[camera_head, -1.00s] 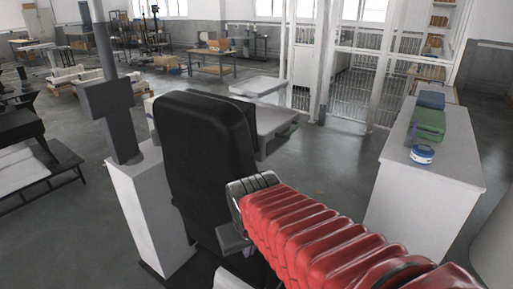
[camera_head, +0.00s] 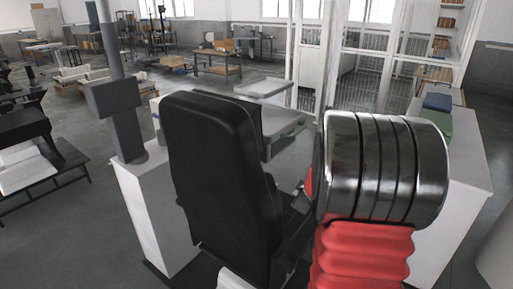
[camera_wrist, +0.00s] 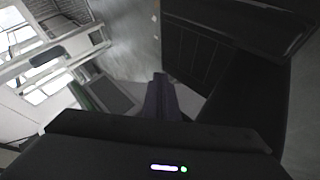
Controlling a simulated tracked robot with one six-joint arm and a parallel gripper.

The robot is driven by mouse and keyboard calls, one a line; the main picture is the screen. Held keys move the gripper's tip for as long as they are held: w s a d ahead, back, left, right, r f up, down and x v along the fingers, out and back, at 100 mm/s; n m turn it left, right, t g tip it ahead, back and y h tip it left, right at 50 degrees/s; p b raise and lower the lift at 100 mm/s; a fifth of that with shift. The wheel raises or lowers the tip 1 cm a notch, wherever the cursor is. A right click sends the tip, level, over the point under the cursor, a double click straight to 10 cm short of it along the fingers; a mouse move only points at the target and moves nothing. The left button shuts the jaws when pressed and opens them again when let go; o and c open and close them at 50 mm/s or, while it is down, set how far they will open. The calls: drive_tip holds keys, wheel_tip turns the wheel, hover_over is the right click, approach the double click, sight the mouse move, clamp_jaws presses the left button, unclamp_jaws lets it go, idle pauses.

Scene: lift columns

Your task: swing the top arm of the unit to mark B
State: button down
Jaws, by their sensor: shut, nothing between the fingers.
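A unit with flat light grey parts stands behind a black padded back in the head view. Its uppermost slab (camera_head: 263,87) lies level above a wider grey part (camera_head: 280,120) with a green edge. I cannot make out mark B or any other mark. My gripper (camera_wrist: 160,80) shows in the wrist view as dark, narrow fingers, shut and empty, apart from anything I can identify as the unit. In the head view, my red arm with its metal rings hides the space on the right, and the gripper itself is not visible there.
The black padded back (camera_head: 215,165) stands close in front. A white pedestal (camera_head: 150,205) with a dark post is left of it. A white counter (camera_head: 465,190) with a green item (camera_head: 438,128) stands right, partly hidden by my arm. Open floor lies beyond.

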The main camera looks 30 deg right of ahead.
drive_tip(key=w+d+r+n+t+y, duration=0.2)
drive_tip(key=w+n+t, duration=0.4)
drive_tip(key=w+n, duration=0.1)
drive_tip(key=w+a+r+n+t+y, duration=0.2)
drive_tip(key=a+r+n+y, duration=0.3)
drive_tip(key=n, duration=0.3)
drive_tip(key=shift+a+r+t+y, duration=0.4)
drive_tip(key=shift+a+r+t, duration=0.4)
drive_tip(key=shift+r+t, duration=0.1)
drive_tip(key=shift+w, duration=0.1)
drive_tip(key=w+d, duration=0.1)
drive_tip(key=w, duration=0.2)
drive_tip(key=w+d, duration=0.1)
drive_tip(key=w, duration=0.3)
drive_tip(key=w+d, duration=0.1)
drive_tip(key=w, duration=0.3)
drive_tip(key=shift+w, duration=0.1)
